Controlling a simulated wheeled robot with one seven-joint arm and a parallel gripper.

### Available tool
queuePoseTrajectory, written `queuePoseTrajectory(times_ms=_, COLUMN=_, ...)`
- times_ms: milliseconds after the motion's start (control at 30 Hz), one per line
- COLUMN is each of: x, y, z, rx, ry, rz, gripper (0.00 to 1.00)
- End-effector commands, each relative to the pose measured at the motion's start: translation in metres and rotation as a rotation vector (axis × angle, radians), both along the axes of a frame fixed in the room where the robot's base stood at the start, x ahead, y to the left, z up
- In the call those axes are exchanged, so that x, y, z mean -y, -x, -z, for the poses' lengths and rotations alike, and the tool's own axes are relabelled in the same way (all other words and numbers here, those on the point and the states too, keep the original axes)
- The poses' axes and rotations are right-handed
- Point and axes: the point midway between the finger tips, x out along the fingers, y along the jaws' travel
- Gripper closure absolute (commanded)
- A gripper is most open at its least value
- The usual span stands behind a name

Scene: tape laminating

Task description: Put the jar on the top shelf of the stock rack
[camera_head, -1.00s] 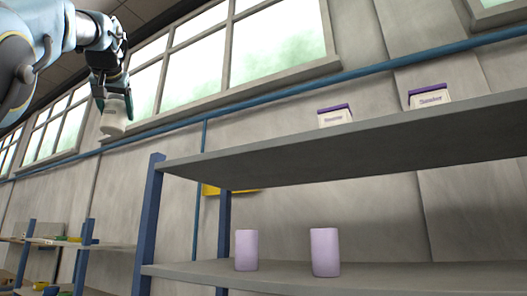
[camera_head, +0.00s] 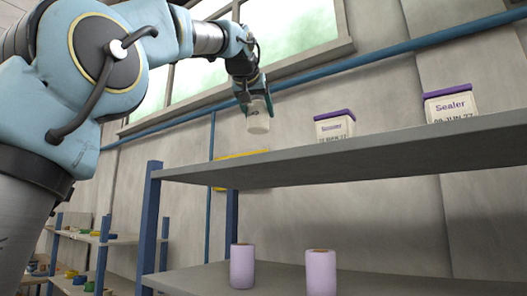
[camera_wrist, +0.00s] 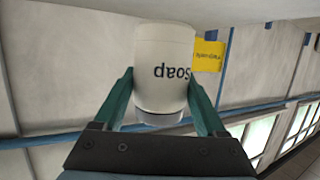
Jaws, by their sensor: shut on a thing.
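My gripper (camera_head: 257,95) is shut on a white jar (camera_head: 258,118). In the wrist view the jar (camera_wrist: 163,65) sits between the two green fingers and reads "Soap", upside down in that picture. In the head view the jar hangs below the gripper, in the air above the level of the top shelf (camera_head: 330,162) of the stock rack, toward its left part. I cannot tell how far the jar is from the shelf in depth.
Two white boxes with purple lids stand on the top shelf, a left one (camera_head: 334,128) and one labelled "Sealer" (camera_head: 450,107). Two lilac cylinders (camera_head: 242,266) (camera_head: 321,272) stand on the shelf below. A blue post (camera_head: 151,215) bounds the rack's left. The top shelf's left part looks clear.

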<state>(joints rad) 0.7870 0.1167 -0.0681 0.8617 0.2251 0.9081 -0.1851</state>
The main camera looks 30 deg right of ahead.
Motion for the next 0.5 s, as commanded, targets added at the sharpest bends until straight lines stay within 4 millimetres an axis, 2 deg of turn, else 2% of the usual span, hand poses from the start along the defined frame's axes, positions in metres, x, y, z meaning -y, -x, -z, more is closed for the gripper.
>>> queuePoseTrajectory(times_ms=300, x=-0.002, y=0.0, z=0.045, rx=0.0, ry=0.0, rz=-0.001, gripper=0.98)
queuePoseTrajectory(times_ms=500, x=-0.002, y=0.0, z=0.057, rx=0.0, ry=0.001, rz=-0.001, gripper=0.98)
